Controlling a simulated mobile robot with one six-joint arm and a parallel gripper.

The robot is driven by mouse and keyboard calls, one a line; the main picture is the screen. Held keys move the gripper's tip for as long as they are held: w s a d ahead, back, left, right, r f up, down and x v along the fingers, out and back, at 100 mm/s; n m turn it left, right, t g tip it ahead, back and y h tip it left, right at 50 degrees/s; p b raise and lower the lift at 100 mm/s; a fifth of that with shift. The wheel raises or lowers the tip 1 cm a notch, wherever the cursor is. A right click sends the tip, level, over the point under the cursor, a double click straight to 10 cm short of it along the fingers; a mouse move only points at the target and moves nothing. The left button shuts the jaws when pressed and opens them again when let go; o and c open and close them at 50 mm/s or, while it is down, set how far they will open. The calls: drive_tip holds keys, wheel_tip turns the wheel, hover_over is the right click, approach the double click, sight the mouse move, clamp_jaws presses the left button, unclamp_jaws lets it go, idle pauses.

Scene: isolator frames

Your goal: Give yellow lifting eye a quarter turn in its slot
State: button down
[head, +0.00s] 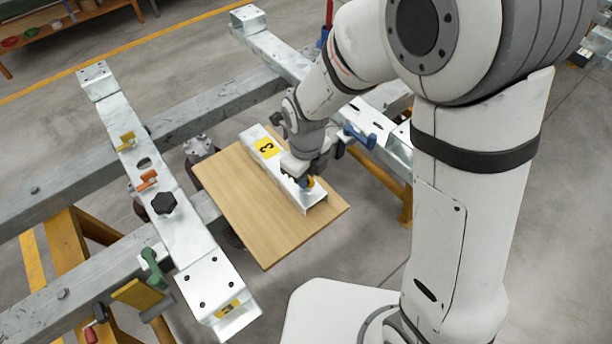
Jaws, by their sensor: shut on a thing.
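A small yellow part, which looks like the yellow lifting eye (310,183), shows at my gripper's fingertips. My gripper (305,182) points down over the near right end of a white channel beam (273,162) and is shut on this part. The fingers hide most of the eye and its slot, so I cannot tell how it is turned. The beam bears a yellow label with a 3 and lies on a wooden board (240,205).
At left, a long white beam (186,240) carries a yellow piece (127,141), an orange piece (147,180) and a black knob (163,203). A green clamp (153,268) sits near its front end. A blue clamp (357,137) is right of my gripper. Grey rails cross behind.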

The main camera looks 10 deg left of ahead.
drive_tip(key=shift+m, duration=1.2)
drive_tip(key=c, duration=1.5)
unclamp_jaws()
drive_tip(key=shift+o, duration=0.2)
wheel_tip(320, 180, up, 8)
drive_tip(key=shift+f, duration=0.1)
drive_tip(key=s+d+r+n+t+p, duration=0.1)
drive_tip(key=d+r+n, duration=0.3)
drive_tip(key=d+n, duration=0.4)
drive_tip(key=s+d+r+n+p, duration=0.1)
drive_tip(key=s+d+r+n, duration=0.3)
drive_tip(key=d+n, duration=0.4)
drive_tip(key=s+d+r+n+t+p, duration=0.1)
drive_tip(key=d+r+n, duration=0.3)
drive_tip(key=d+n, duration=0.4)
drive_tip(key=shift+s+n+t, duration=0.3)
drive_tip(key=shift+s+n, duration=0.4)
drive_tip(key=shift+n, duration=0.4)
